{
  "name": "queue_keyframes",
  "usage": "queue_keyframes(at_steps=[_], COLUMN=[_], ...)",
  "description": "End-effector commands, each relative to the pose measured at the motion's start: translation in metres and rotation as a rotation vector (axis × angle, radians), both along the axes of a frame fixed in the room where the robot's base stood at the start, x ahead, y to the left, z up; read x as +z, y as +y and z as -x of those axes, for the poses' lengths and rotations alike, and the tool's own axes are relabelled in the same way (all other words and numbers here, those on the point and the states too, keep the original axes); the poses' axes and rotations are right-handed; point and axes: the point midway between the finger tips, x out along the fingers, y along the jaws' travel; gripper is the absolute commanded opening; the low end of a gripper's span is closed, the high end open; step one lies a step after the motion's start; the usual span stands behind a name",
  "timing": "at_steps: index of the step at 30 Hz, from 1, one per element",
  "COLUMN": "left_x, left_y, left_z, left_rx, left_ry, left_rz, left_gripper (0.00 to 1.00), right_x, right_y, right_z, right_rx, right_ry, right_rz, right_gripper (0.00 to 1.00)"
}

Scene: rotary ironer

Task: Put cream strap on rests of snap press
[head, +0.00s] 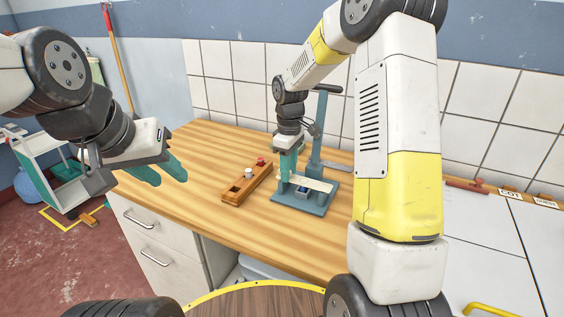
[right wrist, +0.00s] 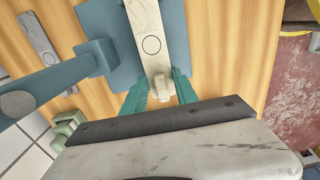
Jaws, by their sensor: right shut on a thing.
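The blue snap press (head: 318,203) stands on the wooden worktop, with its upright column and lever behind its base. The cream strap (head: 316,184) lies level over the press base. My right gripper (head: 290,174) is shut on the strap's left end. In the right wrist view the strap (right wrist: 147,25) runs away from my right gripper (right wrist: 160,92) over the blue base (right wrist: 112,65), with a dark ring mark on it. A pale block at its near end sits between the teal fingers. I cannot tell whether the strap touches the rests.
A wooden holder (head: 234,194) with a white piece (head: 248,173) and a red piece (head: 260,161) stands left of the press. A grey metal strip (right wrist: 39,40) lies behind the press. The worktop (head: 200,155) is clear at the left. A tiled wall (head: 245,75) closes the back.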

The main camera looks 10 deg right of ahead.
Motion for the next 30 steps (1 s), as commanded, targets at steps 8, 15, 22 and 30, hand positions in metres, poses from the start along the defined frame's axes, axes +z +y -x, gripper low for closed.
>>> queue_keyframes(at_steps=[8,15,22,30], left_x=[0.0,0.0,0.0,0.0], left_y=[0.0,0.0,0.0,0.0], left_z=[0.0,0.0,0.0,0.0], left_rx=[0.0,0.0,0.0,0.0], left_ry=[0.0,0.0,0.0,0.0], left_rz=[0.0,0.0,0.0,0.0], left_gripper=[0.36,0.36,0.36,0.36], right_x=[-0.003,-0.002,0.023,0.082], right_y=[0.0,0.0,0.0,0.0], right_z=[0.0,0.0,-0.001,-0.001], right_rx=[0.0,0.0,0.0,-0.001], right_ry=[0.001,0.0,-0.005,-0.004], right_rz=[0.0,0.0,-0.002,-0.001], right_gripper=[0.57,0.57,0.57,0.57])
